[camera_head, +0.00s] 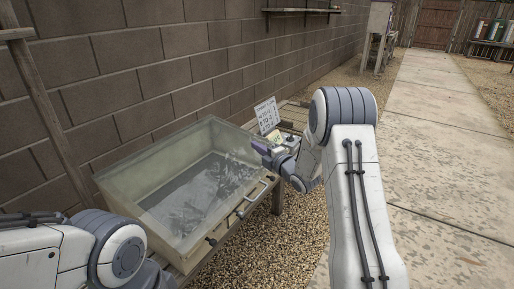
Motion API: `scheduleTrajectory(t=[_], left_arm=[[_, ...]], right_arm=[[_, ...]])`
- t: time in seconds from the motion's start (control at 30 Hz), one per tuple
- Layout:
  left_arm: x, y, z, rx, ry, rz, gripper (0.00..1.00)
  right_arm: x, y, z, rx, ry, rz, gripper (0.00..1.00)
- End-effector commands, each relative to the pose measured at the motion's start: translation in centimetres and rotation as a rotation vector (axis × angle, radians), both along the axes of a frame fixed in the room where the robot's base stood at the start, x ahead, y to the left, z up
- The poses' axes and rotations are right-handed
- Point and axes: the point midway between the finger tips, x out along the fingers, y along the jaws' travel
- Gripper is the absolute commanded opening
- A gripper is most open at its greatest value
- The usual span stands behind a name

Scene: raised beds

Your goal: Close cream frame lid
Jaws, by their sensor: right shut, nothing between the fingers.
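The cream frame (150,212) is a low box with cream edges on a stand by the block wall. A clear glass lid (205,180) spans its sloping top, with grey material visible through it. I cannot tell whether the lid lies fully flush. A handle (256,191) and dark knobs show along the front edge. My right gripper (261,147) is shut and empty, by the frame's far right corner; I cannot tell whether it touches the frame. My left arm comes in at the lower left, and its gripper is out of view.
A white sign (267,115) and small items stand just beyond the frame, behind my right gripper. The block wall (130,75) runs close along the back. Gravel (285,235) and a concrete path (440,150) lie open to the right.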

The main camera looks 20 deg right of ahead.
Motion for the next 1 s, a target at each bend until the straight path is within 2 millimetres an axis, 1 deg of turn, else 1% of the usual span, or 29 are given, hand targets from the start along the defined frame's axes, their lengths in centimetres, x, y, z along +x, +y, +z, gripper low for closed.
scheduleTrajectory(t=[0.9,0.93,0.97,1.0], left_arm=[[0.0,0.0,0.0,0.0,0.0,0.0,0.45],[0.0,0.0,0.0,0.0,0.0,0.0,0.41],[-0.01,-0.01,0.0,0.0,0.0,0.0,0.29],[-0.01,-0.08,-0.01,-0.002,0.003,0.004,0.14]], right_arm=[[0.0,0.0,0.0,0.0,0.0,0.0,0.0],[0.0,0.0,0.0,0.0,0.0,0.0,0.0],[0.0,0.0,0.0,0.0,0.0,0.0,0.0],[0.0,0.0,0.0,0.0,0.0,0.0,0.0]])
